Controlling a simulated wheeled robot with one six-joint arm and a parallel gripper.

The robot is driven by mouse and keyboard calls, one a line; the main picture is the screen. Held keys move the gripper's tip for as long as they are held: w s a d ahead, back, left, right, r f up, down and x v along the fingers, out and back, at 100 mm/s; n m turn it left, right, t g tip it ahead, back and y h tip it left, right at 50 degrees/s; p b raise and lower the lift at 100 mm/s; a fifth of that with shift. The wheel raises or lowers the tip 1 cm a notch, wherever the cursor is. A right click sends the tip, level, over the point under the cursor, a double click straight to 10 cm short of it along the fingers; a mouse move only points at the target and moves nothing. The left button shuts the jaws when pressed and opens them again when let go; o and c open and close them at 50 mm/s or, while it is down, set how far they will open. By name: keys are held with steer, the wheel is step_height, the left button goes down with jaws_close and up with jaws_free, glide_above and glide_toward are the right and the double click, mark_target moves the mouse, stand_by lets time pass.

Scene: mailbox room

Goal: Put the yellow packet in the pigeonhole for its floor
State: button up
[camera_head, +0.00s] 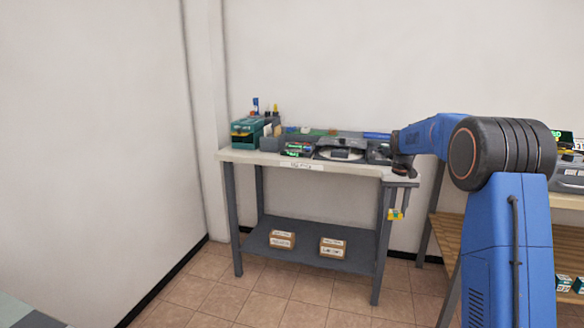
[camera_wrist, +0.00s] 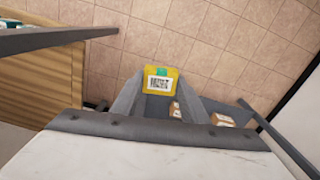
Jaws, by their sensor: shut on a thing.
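The yellow packet (camera_head: 395,214) hangs from my gripper (camera_head: 398,200) beside the right end of the grey workbench, a little below its top. In the wrist view, the packet (camera_wrist: 174,71) sits between the two grey fingers of my gripper (camera_wrist: 160,88). It has a white barcode label (camera_wrist: 158,83) and a green patch near its top edge. The fingers are shut on it. Floor text on the label is too small to read. No pigeonholes can be made out in either view.
The workbench (camera_head: 246,157) carries a teal organiser (camera_head: 246,133), a dark device (camera_head: 341,153) and other items. Two cartons (camera_head: 282,239) (camera_head: 332,248) lie on its lower shelf. A wooden-shelved bench (camera_head: 484,232) stands to the right. Tiled floor (camera_head: 215,300) is clear in front.

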steer(key=w+a+f+n, duration=0.1)
steer(key=w+a+f, duration=0.35)
steer(key=f, duration=0.45)
steer(key=w+a+f, duration=0.4)
steer(key=w+f, duration=0.2)
steer(key=f, duration=0.2)
steer(key=s+f, duration=2.3)
steer(key=f, duration=0.2)
steer(key=shift+a, duration=0.2)
